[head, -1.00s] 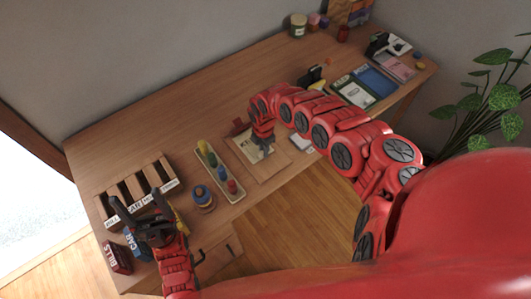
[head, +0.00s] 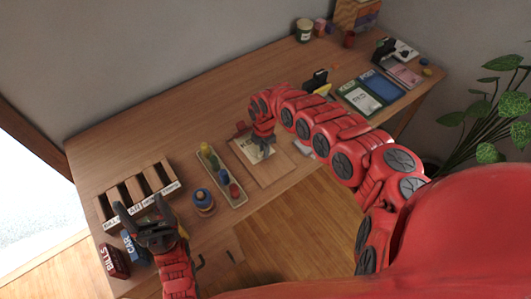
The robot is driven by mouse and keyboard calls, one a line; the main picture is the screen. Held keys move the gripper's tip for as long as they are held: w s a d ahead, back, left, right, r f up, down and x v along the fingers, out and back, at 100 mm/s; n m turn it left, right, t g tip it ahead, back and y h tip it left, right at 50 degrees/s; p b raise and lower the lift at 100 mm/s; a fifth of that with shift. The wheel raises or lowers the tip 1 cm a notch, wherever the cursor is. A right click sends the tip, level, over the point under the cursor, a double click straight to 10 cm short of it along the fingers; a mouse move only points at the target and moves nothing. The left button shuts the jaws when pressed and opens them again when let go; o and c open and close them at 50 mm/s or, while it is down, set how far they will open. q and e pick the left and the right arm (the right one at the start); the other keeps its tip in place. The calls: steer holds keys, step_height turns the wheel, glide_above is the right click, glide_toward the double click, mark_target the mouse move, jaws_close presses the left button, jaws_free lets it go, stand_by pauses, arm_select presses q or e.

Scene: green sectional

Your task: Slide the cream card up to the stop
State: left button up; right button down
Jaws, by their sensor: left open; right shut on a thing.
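The cream card (head: 250,146) lies on a light wooden board (head: 275,175) near the desk's front edge, partly hidden by my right gripper. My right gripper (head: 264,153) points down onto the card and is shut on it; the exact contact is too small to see. A small dark red block (head: 241,127), which may be the stop, sits at the far-left end of the board. The gap between it and the card is hard to judge. My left gripper (head: 142,211) is open and empty in front of the slotted wooden rack.
A tray of coloured pegs (head: 222,176) and a blue knobbed object (head: 202,200) stand left of the board. The desk behind the board is clear.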

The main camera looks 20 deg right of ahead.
steer(key=c, duration=0.7)
jaws_free()
